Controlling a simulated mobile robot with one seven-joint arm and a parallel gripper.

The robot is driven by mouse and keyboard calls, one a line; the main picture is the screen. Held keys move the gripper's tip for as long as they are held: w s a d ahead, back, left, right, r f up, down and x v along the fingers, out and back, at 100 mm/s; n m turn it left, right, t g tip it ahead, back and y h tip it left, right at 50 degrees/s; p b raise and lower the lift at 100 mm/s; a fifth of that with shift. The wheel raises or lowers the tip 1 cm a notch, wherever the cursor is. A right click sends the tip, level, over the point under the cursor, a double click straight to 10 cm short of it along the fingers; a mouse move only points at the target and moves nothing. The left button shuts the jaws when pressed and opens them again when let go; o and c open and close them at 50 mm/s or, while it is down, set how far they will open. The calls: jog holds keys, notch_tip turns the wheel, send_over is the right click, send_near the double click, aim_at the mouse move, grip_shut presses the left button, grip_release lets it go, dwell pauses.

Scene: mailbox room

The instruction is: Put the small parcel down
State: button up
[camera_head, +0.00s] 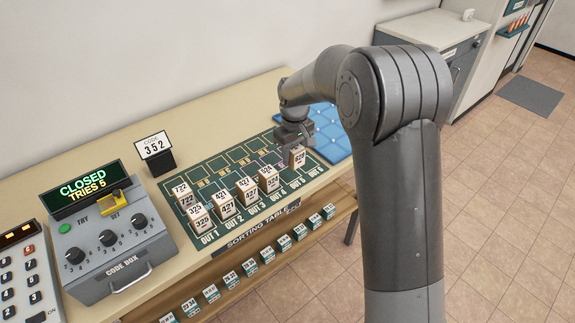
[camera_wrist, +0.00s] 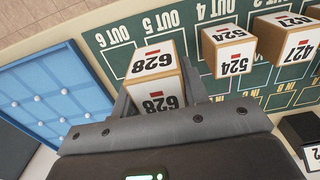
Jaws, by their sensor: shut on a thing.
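The small parcel, a brown box with white 628 labels (camera_wrist: 152,58), is between the two fingers of my gripper (camera_wrist: 165,98) in the wrist view. My gripper is shut on it. In the head view the parcel (camera_head: 298,157) is at the right end of the green sorting mat (camera_head: 205,178), near the OUT 5 and OUT 6 markings. My gripper (camera_head: 294,138) is just behind and above it there, partly hidden by its own arm. I cannot tell whether the parcel's base touches the mat.
Several labelled parcels (camera_head: 247,190) stand in columns left of the held one; the 524 parcel (camera_wrist: 228,50) is closest. A blue pad (camera_head: 328,128) lies to the right. The code box (camera_head: 110,240) and code sign (camera_head: 155,146) are at left. A lower shelf (camera_head: 235,270) holds small labelled items.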

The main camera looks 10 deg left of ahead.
aim_at(287, 174)
jog(key=shift+w+a+f, duration=0.15)
jog(key=shift+a+f, duration=0.4)
jog(key=shift+a, duration=0.3)
jog(key=shift+a+f, duration=0.1)
jog(key=shift+f, duration=1.95)
jog(key=o, duration=1)
jog(key=shift+f, duration=0.1)
notch_tip(287, 174, up, 12)
jog(key=shift+r, duration=0.2)
